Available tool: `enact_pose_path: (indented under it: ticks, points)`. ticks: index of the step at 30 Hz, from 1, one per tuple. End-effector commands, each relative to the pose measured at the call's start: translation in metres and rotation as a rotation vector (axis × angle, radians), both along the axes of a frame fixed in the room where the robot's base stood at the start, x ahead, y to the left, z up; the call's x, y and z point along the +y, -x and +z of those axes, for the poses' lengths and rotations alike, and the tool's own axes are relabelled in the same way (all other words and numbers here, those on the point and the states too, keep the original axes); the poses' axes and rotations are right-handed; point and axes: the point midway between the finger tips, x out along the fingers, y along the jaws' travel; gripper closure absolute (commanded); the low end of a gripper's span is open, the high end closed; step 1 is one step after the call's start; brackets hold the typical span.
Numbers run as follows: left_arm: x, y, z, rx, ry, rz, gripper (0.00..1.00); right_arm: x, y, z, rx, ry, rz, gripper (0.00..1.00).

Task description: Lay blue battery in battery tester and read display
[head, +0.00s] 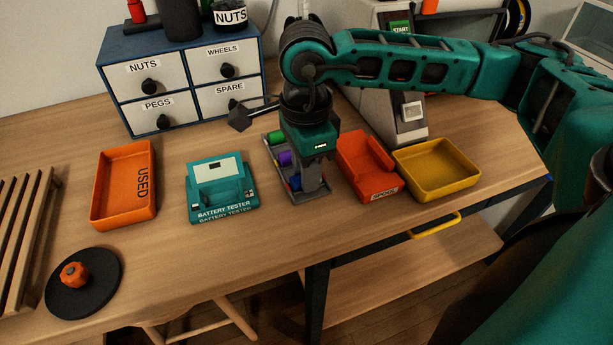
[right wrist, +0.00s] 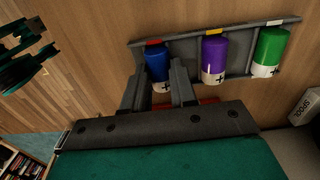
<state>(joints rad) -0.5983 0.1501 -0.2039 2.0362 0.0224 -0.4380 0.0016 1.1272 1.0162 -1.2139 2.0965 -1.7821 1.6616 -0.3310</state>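The battery tray (head: 311,197) holds green (head: 277,136), purple (head: 285,158) and blue batteries. My right gripper (head: 313,188) points down over its near end and partly hides it. In the right wrist view the blue battery (right wrist: 157,62) lies in its tray slot between my right fingers (right wrist: 160,78), with no clear gap on either side. The purple (right wrist: 214,55) and green (right wrist: 270,50) batteries lie beside it. The teal battery tester (head: 221,193) stands left of the tray, its cradle empty, its pale display (head: 216,170) blank. My left gripper is not in the head view.
An orange USED bin (head: 124,186) stands left of the tester. An orange SPOOL bin (head: 369,170) and a yellow bin (head: 438,168) stand right of the tray. A drawer cabinet (head: 184,84) is behind. A black disc with an orange knob (head: 75,274) lies front left.

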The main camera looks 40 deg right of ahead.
Motion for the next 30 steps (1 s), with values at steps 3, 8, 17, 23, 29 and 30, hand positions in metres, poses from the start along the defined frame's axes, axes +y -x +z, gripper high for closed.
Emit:
enact_pose_path:
  ticks: [3,8,17,23,29,30]
  points:
    - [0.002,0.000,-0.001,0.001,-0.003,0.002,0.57,0.000,0.000,0.000,0.000,0.000,0.000,0.87]
    - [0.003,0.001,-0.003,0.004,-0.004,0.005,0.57,0.000,0.000,0.000,0.000,0.000,0.000,1.00]
    - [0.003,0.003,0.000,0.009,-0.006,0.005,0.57,0.000,0.000,0.008,0.000,-0.001,0.000,1.00]
    - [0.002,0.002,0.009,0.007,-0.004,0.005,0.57,0.000,0.000,0.020,-0.001,-0.001,0.000,1.00]
    - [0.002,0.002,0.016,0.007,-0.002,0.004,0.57,0.000,0.000,0.032,-0.001,-0.001,0.000,1.00]
    - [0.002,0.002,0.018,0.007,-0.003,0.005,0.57,0.000,0.000,0.035,-0.001,-0.001,0.000,1.00]
